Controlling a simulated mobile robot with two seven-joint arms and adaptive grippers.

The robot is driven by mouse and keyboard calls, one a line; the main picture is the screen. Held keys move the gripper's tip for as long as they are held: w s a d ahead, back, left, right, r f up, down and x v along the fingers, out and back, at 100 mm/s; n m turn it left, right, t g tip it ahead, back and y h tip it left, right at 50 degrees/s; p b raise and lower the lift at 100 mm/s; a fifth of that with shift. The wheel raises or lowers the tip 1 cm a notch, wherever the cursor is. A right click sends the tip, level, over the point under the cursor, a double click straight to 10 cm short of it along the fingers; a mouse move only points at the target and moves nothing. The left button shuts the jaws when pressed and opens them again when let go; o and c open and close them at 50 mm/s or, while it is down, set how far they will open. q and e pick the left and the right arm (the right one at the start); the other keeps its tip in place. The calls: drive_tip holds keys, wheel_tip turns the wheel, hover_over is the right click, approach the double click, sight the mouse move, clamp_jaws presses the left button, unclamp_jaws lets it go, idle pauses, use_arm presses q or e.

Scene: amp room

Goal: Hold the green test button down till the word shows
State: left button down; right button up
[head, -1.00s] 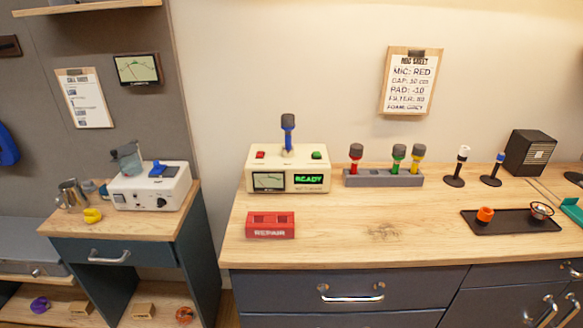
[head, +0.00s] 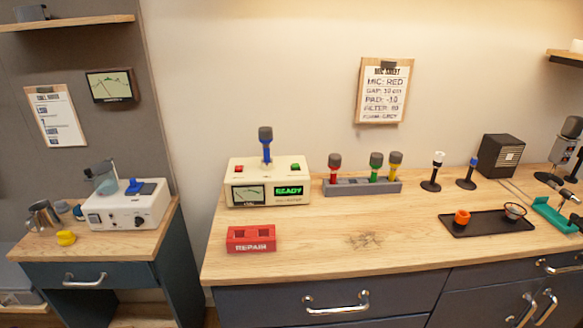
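The cream tester box (head: 268,170) stands at the left of the long wooden bench. The green test button (head: 295,167) is on its top right, and a red button (head: 239,169) is on its top left. A blue microphone (head: 266,146) with a grey head stands upright in the top of the box between them. The front has a needle meter (head: 249,195) and a display (head: 289,191) lit green with the word READY. Neither of my grippers is in view, and nothing touches the green button.
A red REPAIR holder (head: 251,238) sits before the tester. A grey rack (head: 362,187) holds red, green and yellow microphones. A black tray (head: 488,222) lies to the right. A lower side table (head: 120,249) stands left.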

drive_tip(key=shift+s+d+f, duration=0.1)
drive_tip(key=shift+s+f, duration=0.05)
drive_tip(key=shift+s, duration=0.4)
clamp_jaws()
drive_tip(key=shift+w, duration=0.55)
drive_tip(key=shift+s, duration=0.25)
